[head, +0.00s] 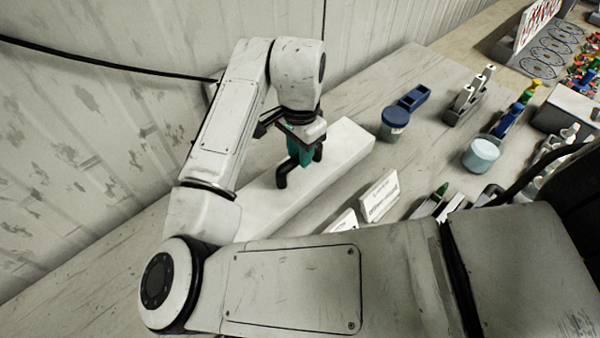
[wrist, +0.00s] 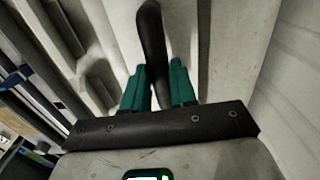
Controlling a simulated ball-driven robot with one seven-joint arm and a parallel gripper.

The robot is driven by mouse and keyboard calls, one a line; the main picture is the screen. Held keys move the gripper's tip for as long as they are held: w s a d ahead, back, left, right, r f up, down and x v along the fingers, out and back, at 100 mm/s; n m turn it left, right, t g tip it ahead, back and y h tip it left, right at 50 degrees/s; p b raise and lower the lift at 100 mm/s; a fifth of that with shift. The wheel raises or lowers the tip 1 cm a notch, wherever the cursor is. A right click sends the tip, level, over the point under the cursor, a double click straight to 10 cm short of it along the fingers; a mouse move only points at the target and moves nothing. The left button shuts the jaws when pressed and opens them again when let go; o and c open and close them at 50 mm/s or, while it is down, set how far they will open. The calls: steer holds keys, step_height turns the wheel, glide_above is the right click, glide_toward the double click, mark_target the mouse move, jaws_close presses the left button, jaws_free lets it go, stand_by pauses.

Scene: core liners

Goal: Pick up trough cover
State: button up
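The trough cover (head: 346,143) is a long, pale slab with a black arched handle (head: 283,176) on top. It lies along the back of the bench by the wall. My gripper (head: 301,158) points down at the middle of the handle, its teal fingers close together. In the wrist view the handle (wrist: 151,40) runs between the two teal fingers (wrist: 157,88), which sit close against both its sides with no clear gap. Part of the cover is hidden behind my arm. I cannot tell whether it is raised from its support.
White label cards (head: 379,196) stand in front of the cover. A dark blue-lidded jar (head: 394,122) and a light blue round tub (head: 481,156) stand to the right. Holders and tools crowd the right side. The corrugated wall (head: 90,130) is close behind.

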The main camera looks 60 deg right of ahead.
jaws_close()
steer(key=shift+r, duration=0.15)
stand_by(0.4)
